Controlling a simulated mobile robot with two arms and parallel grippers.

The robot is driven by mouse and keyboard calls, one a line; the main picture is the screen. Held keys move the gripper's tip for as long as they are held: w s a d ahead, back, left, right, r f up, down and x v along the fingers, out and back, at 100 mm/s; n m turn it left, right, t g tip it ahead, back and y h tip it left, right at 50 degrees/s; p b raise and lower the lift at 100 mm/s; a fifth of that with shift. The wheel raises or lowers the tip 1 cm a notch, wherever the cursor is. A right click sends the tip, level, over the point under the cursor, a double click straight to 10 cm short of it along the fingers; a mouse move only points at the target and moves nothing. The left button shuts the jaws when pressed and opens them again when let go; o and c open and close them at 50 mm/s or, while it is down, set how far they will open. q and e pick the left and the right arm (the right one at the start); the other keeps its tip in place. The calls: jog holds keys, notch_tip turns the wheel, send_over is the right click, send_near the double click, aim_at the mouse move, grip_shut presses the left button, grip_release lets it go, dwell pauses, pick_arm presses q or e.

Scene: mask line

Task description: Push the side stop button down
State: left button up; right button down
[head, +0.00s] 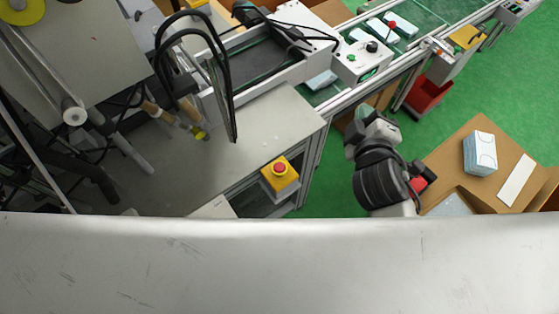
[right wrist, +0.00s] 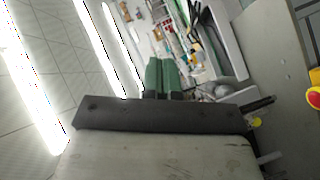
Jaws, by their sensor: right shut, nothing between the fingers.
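The side stop button is a red mushroom button (head: 280,168) on a yellow box (head: 281,178), mounted at the right front corner of the grey machine table. Part of it, red and yellow, also shows at the right edge of the right wrist view (right wrist: 314,98). My right gripper (head: 362,115) is to the right of the button and apart from it, beyond the table's edge. In the right wrist view its two green fingers (right wrist: 162,75) are together and empty. My left gripper is not in view.
A control box (head: 361,62) with a green button stands behind, beside the conveyor (head: 420,18). A cardboard box (head: 485,190) with a blue-white pack (head: 480,153) is at right. A red bin (head: 428,97) stands by the conveyor. The table top (head: 265,130) near the button is mostly clear.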

jog(key=a+r+n+g+y, duration=0.2)
jog(key=a+r+n+y, duration=0.2)
jog(key=a+n+y, duration=0.8)
jog(key=a+r+n+g+y, duration=0.25)
jog(key=a+n+y, duration=0.35)
jog(key=n, duration=1.3)
jog(key=s+a+f+n+g+h, duration=0.2)
jog(key=s+a+f+n+g, duration=0.15)
jog(key=f+n+g, duration=0.6)
jog(key=w+d+f+n+h, duration=0.2)
jog(key=d+f+n+h, duration=0.2)
jog(key=f+n+h, duration=0.2)
jog(key=shift+w+d+f+n, duration=0.15)
jog(key=shift+d+f+n, duration=0.2)
jog(key=shift+n, duration=0.8)
